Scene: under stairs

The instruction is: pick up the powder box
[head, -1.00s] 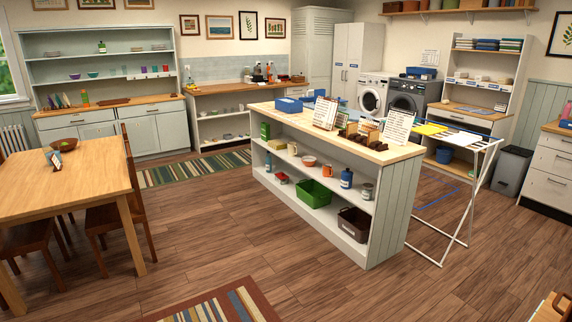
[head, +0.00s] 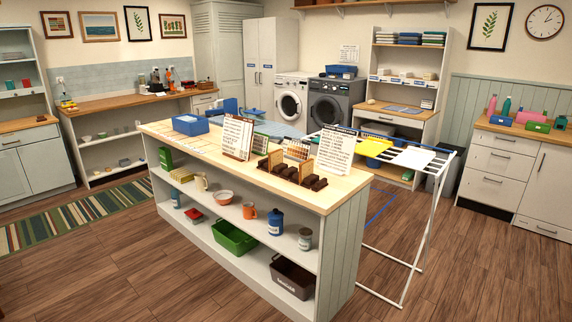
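I cannot tell for sure which thing is the powder box. A small upright green box (head: 166,158) stands at the left end of the upper shelf of the island (head: 330,195). Its label is too small to read. Several small white boxes (head: 402,75) sit on a shelf of the hutch beyond the drying rack. Neither of my grippers is in view.
A white drying rack (head: 428,230) stands at the island's right end. A washer (head: 291,100) and a dark dryer (head: 336,106) stand behind. The green bin (head: 234,237) and dark bin (head: 292,278) are on the island's lower shelf. Wood floor in front is open.

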